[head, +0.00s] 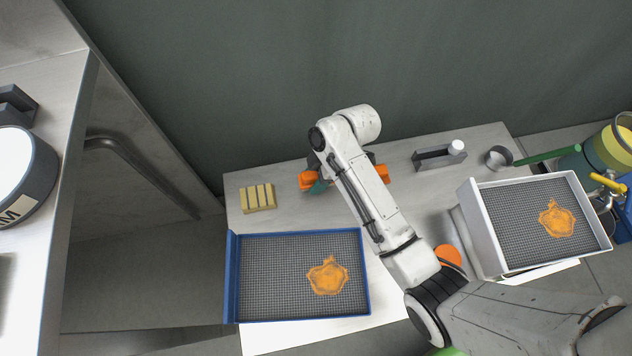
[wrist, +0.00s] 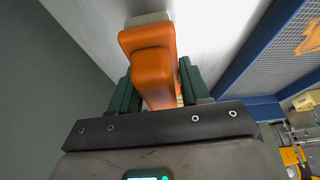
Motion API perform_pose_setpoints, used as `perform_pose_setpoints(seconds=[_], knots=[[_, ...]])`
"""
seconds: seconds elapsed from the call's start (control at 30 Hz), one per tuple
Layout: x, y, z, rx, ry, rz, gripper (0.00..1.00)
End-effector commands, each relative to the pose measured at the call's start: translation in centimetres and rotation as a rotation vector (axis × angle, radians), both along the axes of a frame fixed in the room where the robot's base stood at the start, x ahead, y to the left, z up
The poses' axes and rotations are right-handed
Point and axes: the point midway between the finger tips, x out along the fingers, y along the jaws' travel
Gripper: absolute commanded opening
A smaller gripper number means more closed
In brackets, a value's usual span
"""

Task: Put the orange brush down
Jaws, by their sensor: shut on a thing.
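The orange brush (wrist: 150,60) has a rounded orange handle and a pale grey part at its far end. It lies between the two dark green fingers of my gripper (wrist: 156,90), which is shut on it. In the head view the brush (head: 306,180) shows as orange ends on both sides of my arm, with its middle hidden. My gripper (head: 319,187) is over the back of the pale table (head: 405,190), behind the blue-framed tray. I cannot tell whether the brush touches the table.
A yellow grooved block (head: 258,198) stands left of my gripper. The blue-framed mesh tray (head: 233,285) and a white-framed mesh tray (head: 484,225) hold orange residue. A grey holder (head: 432,160) and grey cup (head: 498,158) stand back right. A dark wall (head: 270,80) rises behind.

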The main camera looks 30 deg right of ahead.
Motion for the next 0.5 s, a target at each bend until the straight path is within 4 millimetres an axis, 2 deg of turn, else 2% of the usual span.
perform_pose_setpoints(seconds=[0.03,0.17,0.5], knots=[[-0.2,0.0,-1.2,0.001,0.005,0.000,0.18],[-0.2,0.0,-2.7,0.001,0.005,-0.001,0.18],[-0.2,0.0,-2.9,0.000,0.003,-0.001,0.18]])
